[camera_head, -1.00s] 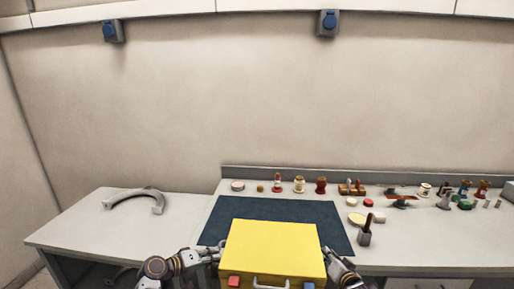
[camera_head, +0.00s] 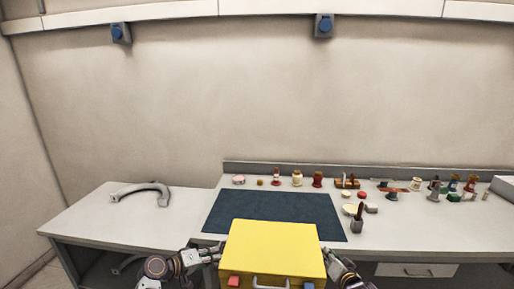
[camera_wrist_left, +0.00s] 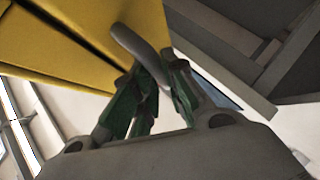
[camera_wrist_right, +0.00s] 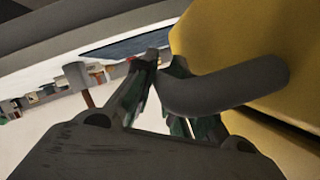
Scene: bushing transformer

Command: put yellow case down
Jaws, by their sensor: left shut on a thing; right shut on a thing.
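The yellow case (camera_head: 273,247) is held level between my two grippers, in front of the workbench. Its front shows a pale handle (camera_head: 271,284), a red latch and a blue latch. My left gripper (camera_wrist_left: 152,75) is shut on a grey side handle (camera_wrist_left: 138,48) of the case. My right gripper (camera_wrist_right: 160,62) is shut on the other grey side handle (camera_wrist_right: 225,88). In the head view, the left gripper (camera_head: 216,254) is at the case's left side and the right gripper (camera_head: 328,254) at its right side. The case's underside is hidden.
A dark blue mat (camera_head: 275,209) lies bare on the workbench (camera_head: 420,235) beyond the case. Small jars, tools and parts line the back and right of the bench. A lower table (camera_head: 100,222) at the left carries a grey curved handle (camera_head: 142,191).

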